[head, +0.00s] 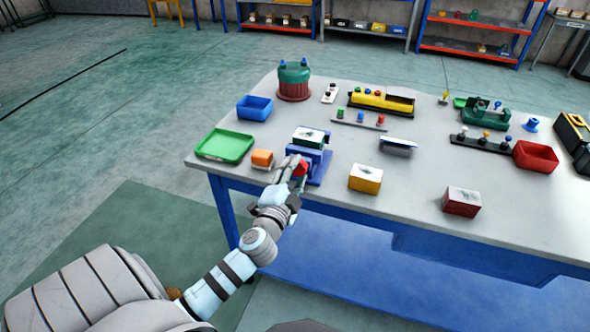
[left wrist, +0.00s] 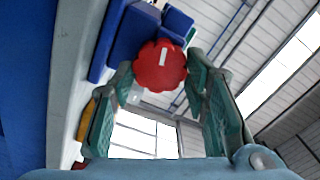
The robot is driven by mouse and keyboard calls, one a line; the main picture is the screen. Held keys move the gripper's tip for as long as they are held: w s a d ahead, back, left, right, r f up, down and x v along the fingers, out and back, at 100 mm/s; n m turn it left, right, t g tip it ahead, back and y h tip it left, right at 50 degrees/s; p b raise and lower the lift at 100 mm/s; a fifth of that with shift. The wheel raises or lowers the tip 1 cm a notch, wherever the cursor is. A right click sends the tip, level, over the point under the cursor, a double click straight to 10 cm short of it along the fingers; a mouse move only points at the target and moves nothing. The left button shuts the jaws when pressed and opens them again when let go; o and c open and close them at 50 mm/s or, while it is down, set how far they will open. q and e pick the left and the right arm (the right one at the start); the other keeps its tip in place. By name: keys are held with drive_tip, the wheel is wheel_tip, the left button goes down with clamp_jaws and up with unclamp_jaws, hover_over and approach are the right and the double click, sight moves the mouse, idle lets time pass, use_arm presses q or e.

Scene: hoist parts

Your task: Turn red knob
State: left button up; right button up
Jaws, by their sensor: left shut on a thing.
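The red knob (left wrist: 160,66) is round with a scalloped rim and a white pointer mark on its face. In the head view the red knob (head: 301,167) shows on the front of a blue stand (head: 318,165) on the table. My left gripper (head: 292,170) reaches it from the front left. In the left wrist view the fingers of my left gripper (left wrist: 163,75) are on both sides of the knob, shut on it. The white mark is tilted a little to the right of upright in that view. My right gripper is not in view.
A green tray (head: 225,145), an orange block (head: 262,158) and a blue bin (head: 254,108) stand left of the stand. A yellow box (head: 365,179) and a dark red box (head: 461,201) stand to the right. The table (head: 420,170) has clear room between them.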

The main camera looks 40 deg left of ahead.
use_arm(q)
drive_tip(key=m+p, duration=0.1)
drive_tip(key=m, duration=0.3)
drive_tip(key=shift+m, duration=0.3)
drive_tip(key=m+p, duration=0.1)
drive_tip(key=m, duration=0.3)
drive_tip(key=shift+f, duration=0.15)
drive_tip(key=shift+m, duration=0.4)
drive_tip(key=o, duration=1.1)
drive_tip(key=shift+o, duration=0.2)
drive_tip(key=v, duration=1.2)
